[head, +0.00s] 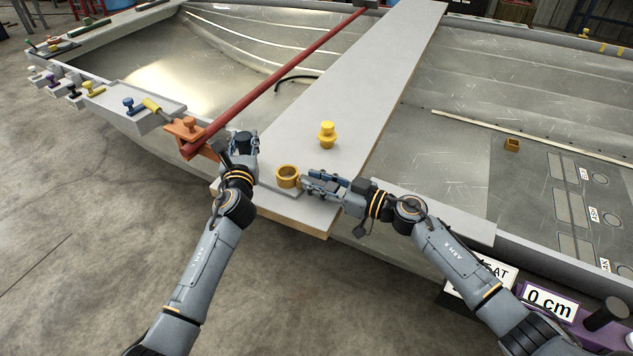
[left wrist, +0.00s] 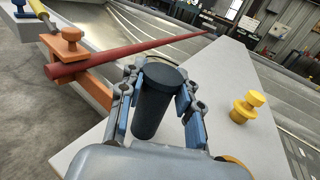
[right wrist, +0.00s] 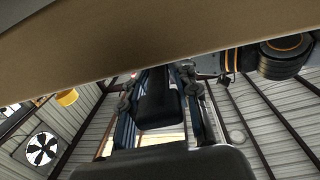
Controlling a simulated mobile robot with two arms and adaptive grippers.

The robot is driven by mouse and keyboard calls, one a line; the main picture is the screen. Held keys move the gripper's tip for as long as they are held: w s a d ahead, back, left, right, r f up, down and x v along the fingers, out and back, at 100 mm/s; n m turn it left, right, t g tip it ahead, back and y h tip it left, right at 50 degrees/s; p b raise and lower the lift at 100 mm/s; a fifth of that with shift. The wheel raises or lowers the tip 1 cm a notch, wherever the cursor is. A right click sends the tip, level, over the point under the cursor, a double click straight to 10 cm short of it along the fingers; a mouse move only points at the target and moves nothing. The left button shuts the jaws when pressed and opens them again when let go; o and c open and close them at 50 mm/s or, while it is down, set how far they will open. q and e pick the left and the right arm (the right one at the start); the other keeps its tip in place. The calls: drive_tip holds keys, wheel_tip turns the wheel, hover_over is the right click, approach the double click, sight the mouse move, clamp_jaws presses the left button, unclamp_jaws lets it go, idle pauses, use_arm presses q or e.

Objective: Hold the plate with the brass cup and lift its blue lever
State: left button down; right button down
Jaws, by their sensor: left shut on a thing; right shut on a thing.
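The brass cup (head: 288,177) stands on a thin grey plate (head: 268,184) at the near end of the broad plank. My left gripper (head: 243,148) is shut on the upright, dark blue-black grip of the lever, just left of the cup; the grip (left wrist: 155,100) shows between the fingers in the left wrist view. The lever's lower part is hidden. My right gripper (head: 314,184) is just right of the cup, at the plate's side. In the right wrist view its fingers close on a dark rounded block (right wrist: 158,105), seemingly the plate's handle; its join to the plate is hidden.
A yellow knob (head: 327,135) stands on the plank (head: 350,95) behind the cup. A red bar (head: 275,80) in an orange clamp (head: 190,135) runs alongside at left. A grey ledge with small coloured levers (head: 130,104) lies further left. A purple block labelled 0 cm (head: 585,318) is bottom right.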

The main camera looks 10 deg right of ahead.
sight(308, 179)
use_arm(q)
drive_tip(key=shift+s+d, duration=0.1)
drive_tip(key=shift+d, duration=0.15)
use_arm(e)
drive_tip(key=shift+w+a+r+g+h, duration=0.1)
drive_tip(key=shift+a+r+g+h, duration=0.2)
drive_tip(key=shift+r+g+h, duration=0.3)
drive_tip(key=shift+a+r+g+h, duration=0.15)
drive_tip(key=shift+r+g+h, duration=0.15)
drive_tip(key=shift+g+h, duration=0.25)
use_arm(q)
drive_tip(key=shift+d, duration=0.1)
use_arm(e)
drive_tip(key=shift+a+r+g+h, duration=0.15)
drive_tip(key=shift+g+h, duration=0.6)
drive_tip(key=shift+h, duration=0.1)
drive_tip(key=shift+w+a+r+g+h, duration=0.1)
drive_tip(key=shift+w+r+g+h, duration=0.05)
drive_tip(key=shift+g+h, duration=0.35)
drive_tip(key=shift+w+a+r+g+h, duration=0.15)
drive_tip(key=shift+g+h, duration=0.15)
drive_tip(key=shift+h, duration=0.3)
drive_tip(key=shift+w+r+g+h, duration=0.1)
drive_tip(key=shift+w+g+h, duration=0.1)
drive_tip(key=shift+g+h, duration=0.35)
drive_tip(key=shift+h, duration=0.25)
drive_tip(key=c, duration=1.2)
unclamp_jaws()
drive_tip(key=shift+d, duration=0.15)
